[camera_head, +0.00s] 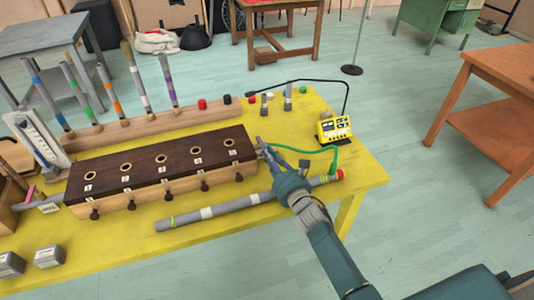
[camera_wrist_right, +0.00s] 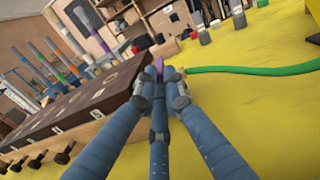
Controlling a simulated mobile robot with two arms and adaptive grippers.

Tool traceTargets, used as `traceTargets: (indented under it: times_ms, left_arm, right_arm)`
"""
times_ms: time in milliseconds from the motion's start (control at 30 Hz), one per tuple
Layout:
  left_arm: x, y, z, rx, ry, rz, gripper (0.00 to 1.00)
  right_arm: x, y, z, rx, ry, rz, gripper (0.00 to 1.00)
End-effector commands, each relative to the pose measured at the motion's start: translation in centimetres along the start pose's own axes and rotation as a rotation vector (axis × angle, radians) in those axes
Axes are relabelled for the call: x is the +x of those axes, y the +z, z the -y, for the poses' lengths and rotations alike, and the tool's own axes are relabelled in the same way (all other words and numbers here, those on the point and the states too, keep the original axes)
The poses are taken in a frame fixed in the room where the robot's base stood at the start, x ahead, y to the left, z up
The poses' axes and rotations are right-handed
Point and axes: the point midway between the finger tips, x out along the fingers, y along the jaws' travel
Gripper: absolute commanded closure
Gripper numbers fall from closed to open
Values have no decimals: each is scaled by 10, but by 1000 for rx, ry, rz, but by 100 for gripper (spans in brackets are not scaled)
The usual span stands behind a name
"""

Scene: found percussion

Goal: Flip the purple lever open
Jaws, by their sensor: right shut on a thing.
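A small purple piece (camera_wrist_right: 158,64), which I take to be the purple lever, shows between the fingertips of my right gripper (camera_wrist_right: 162,80) in the wrist view. Purple also shows at the fingertips in the head view (camera_head: 259,140), though small. My right gripper (camera_head: 264,146) is shut on it at the right end of the dark-topped wooden box (camera_head: 160,165), beside the green hose (camera_head: 325,164). The fingers hide most of the lever, so I cannot tell its angle. My left gripper is out of view.
A grey pipe (camera_head: 235,205) lies in front of the box. A rack of upright tubes with coloured bands (camera_head: 145,125) stands behind it. A yellow meter (camera_head: 334,129) stands right on the yellow table (camera_head: 110,245). Small caps lie near its back edge.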

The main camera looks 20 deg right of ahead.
Motion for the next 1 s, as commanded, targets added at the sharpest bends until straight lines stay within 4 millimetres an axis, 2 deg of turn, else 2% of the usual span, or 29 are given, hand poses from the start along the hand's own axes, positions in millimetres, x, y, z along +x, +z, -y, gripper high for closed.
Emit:
traceTargets:
  times_ms: [400,433,500,533,833,1000]
  left_arm:
    - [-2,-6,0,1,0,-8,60]
    - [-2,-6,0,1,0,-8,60]
    - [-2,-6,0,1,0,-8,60]
    - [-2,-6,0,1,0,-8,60]
    - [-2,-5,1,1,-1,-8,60]
    - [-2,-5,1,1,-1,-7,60]
  right_arm:
    - [-1,0,2,2,36,-3,100]
    - [-1,0,2,3,36,-3,87]
    - [-1,0,2,3,36,-3,74]
    - [-1,0,2,2,36,-3,70]
    - [-2,0,3,2,34,-3,70]
    - [-21,-2,3,3,33,-6,70]
